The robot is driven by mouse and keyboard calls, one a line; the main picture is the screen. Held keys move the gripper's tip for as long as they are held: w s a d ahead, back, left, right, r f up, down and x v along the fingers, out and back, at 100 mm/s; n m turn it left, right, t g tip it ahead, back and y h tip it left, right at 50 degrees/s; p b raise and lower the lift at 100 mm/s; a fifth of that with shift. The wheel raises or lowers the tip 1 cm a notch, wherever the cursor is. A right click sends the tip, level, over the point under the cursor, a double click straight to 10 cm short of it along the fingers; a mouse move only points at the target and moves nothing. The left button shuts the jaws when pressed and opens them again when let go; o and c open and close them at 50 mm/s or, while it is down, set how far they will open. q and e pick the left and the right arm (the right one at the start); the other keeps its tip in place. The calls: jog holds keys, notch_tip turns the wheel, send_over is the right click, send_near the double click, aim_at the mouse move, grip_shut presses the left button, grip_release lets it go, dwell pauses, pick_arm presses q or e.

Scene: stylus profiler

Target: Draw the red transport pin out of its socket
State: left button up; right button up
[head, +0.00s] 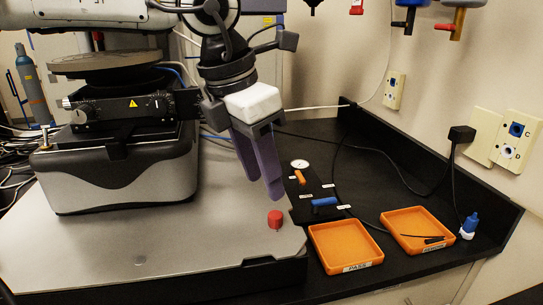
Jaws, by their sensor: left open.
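The red transport pin (275,219) stands near the right edge of the grey instrument base plate (160,240). Its round red head shows; the socket under it cannot be made out. My left gripper (262,190), with two long purple fingers and a white block above them, points down from the top centre. Its fingertips are a little above and behind the pin in the picture, apart from it. The left gripper is open with nothing between its fingers. My right gripper is not in view.
The profiler stage (125,150) stands left of the gripper. Right of the plate, a black panel (311,190) carries a gauge, an orange handle and a blue handle. Two orange trays (316,229) (386,218) and a small blue-capped bottle (469,226) stand on the black bench. The plate's front is clear.

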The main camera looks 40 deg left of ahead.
aim_at(275, 215)
pick_arm(q)
jog(key=x, duration=0.8)
jog(key=shift+f, duration=0.25)
grip_shut()
